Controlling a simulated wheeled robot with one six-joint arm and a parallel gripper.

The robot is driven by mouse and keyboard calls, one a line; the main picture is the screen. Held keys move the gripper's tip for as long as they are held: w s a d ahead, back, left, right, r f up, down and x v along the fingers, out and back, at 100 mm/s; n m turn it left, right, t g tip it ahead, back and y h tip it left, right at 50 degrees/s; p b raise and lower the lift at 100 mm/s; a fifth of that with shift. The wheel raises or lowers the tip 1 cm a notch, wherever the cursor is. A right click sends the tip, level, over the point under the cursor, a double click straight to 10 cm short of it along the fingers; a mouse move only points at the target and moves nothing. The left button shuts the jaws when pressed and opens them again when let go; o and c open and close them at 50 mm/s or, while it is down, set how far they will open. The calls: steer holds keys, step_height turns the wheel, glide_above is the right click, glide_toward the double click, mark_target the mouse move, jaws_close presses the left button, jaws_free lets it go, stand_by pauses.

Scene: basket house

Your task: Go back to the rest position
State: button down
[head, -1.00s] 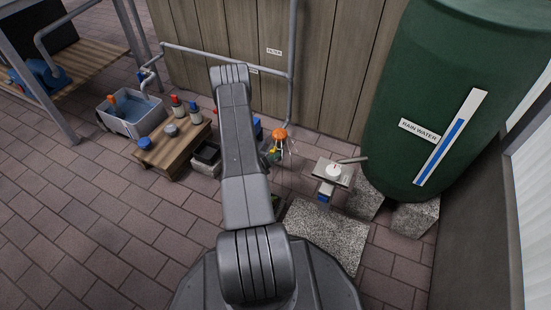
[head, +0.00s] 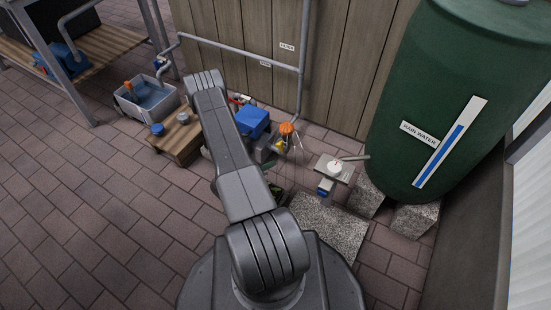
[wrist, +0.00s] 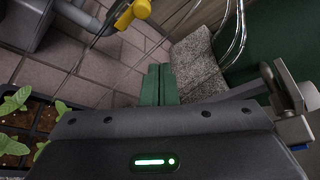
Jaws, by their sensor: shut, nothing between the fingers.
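My gripper (wrist: 158,85) shows in the wrist view as two green fingers pressed together, with nothing between them. They are above the brick paving, beside a speckled stone block (wrist: 197,62). In the head view my arm rises through the middle and bends over at the top. It hides most of the gripper there, so its exact height is unclear.
A seedling tray (wrist: 38,112) lies close at the lower left in the wrist view. A small stand with a white knob (head: 333,167), an orange-topped wire item (head: 287,129), a blue box (head: 252,122), a wooden crate (head: 180,139) and a green rain barrel (head: 430,100) surround the arm.

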steer(key=shift+s+a+f, duration=0.15)
steer(key=shift+s+a, duration=0.15)
steer(key=shift+a, duration=0.1)
steer(key=shift+d, duration=0.1)
